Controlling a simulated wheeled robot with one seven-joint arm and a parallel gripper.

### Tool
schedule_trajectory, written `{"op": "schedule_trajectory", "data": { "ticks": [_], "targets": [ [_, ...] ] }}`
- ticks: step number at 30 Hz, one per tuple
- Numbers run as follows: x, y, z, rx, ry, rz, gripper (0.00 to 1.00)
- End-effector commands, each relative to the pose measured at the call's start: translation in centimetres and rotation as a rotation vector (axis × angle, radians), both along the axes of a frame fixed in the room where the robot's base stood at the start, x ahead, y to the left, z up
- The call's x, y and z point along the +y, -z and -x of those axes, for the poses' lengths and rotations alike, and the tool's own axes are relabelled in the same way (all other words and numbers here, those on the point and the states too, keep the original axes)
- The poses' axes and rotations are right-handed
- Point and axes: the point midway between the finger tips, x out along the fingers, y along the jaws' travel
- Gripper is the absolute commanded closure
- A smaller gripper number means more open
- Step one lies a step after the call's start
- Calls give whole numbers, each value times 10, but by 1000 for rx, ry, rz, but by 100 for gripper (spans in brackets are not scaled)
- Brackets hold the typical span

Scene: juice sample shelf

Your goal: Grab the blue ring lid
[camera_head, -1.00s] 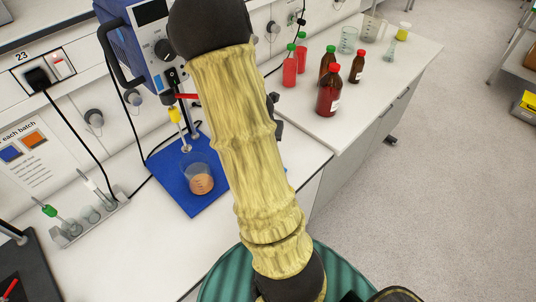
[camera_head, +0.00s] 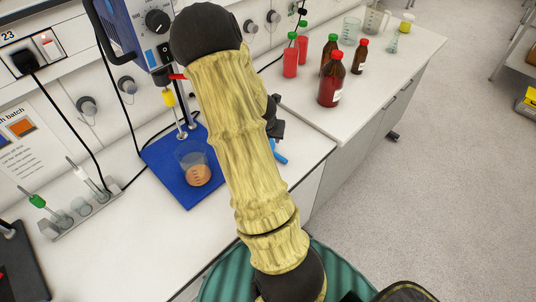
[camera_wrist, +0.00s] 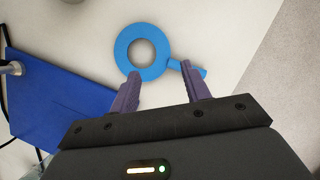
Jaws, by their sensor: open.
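The blue ring lid (camera_wrist: 122,48) lies flat on the white bench in the wrist view. It is a ring with a short handle (camera_wrist: 187,70) pointing right. My gripper (camera_wrist: 161,73) is open and empty, with its two purple fingers spread towards the lid. In the picture, the left fingertip is at the ring's lower edge and the right fingertip overlaps the handle. I cannot tell the height of the fingers above the bench. In the head view, a small blue part of the lid (camera_head: 280,154) shows beside my arm, which hides the rest.
A blue mat (camera_head: 176,178) holds a beaker of orange-brown liquid (camera_head: 196,172) left of my arm. Brown bottles (camera_head: 331,85) and red bottles (camera_head: 290,62) stand on the farther bench (camera_head: 392,68). The bench edge lies just right of the lid.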

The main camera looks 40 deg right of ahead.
Motion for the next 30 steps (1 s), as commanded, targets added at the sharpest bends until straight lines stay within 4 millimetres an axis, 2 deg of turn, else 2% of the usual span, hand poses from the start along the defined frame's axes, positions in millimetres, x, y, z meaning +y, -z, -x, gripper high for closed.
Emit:
{"op": "schedule_trajectory", "data": {
  "ticks": [1, 4, 17, 30],
  "targets": [
    [-3, 13, -2, 2, 0, 1, 53],
    [-7, 23, -5, 2, 0, 1, 53],
    [-9, 27, -7, 0, 0, 0, 53],
    [-27, 70, -14, 2, 0, -1, 53]
  ]
}}
